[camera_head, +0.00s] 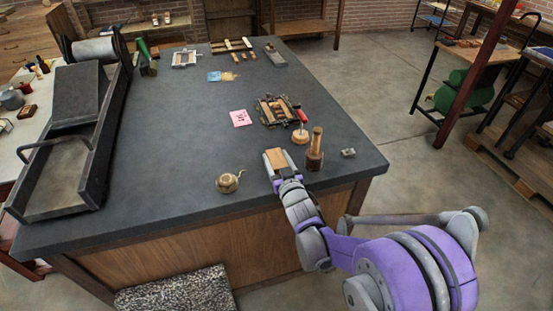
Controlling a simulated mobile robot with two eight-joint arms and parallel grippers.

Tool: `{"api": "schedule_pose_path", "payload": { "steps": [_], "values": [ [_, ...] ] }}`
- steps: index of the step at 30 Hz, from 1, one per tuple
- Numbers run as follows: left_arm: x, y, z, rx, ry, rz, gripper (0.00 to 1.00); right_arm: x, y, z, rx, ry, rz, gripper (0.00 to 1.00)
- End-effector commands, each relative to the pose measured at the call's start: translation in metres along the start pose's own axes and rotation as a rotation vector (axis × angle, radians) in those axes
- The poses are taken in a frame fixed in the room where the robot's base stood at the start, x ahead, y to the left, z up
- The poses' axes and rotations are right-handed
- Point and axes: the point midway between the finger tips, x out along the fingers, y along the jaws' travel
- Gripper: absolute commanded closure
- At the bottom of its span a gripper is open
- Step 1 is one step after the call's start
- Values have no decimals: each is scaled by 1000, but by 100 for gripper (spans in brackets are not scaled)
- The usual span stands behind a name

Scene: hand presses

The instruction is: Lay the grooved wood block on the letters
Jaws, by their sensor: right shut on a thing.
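My right gripper (277,172) is shut on a tan wood block (275,158), near the front edge of the dark table. The block's grooves are too small to make out, and my fingers partly hide it. It is not clear whether the block touches the tabletop. The letters (277,110) seem to be the dark and tan pieces set in a small frame on the table, beyond the gripper. The held block is in front of this frame and apart from it. My left gripper is not in view.
A brass pot (228,182) is left. A pink card (240,118) lies beyond. A large press (85,105) fills the left.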

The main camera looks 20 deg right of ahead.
Motion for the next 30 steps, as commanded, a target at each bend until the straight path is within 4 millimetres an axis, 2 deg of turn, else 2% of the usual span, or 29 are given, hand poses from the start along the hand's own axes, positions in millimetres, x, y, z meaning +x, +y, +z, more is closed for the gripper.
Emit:
{"api": "schedule_pose_path", "payload": {
  "steps": [1,5,6,17,20,30],
  "values": [
    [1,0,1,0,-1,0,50,0,0,2,0,0,0,34],
    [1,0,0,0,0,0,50,0,0,1,0,0,0,11],
    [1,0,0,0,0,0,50,0,0,1,0,0,0,8],
    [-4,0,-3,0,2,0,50,0,0,-1,-1,1,0,8],
    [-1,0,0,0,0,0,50,-14,0,1,-2,0,0,8],
    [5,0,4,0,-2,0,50,-83,-3,1,-1,0,0,8]
  ]
}}
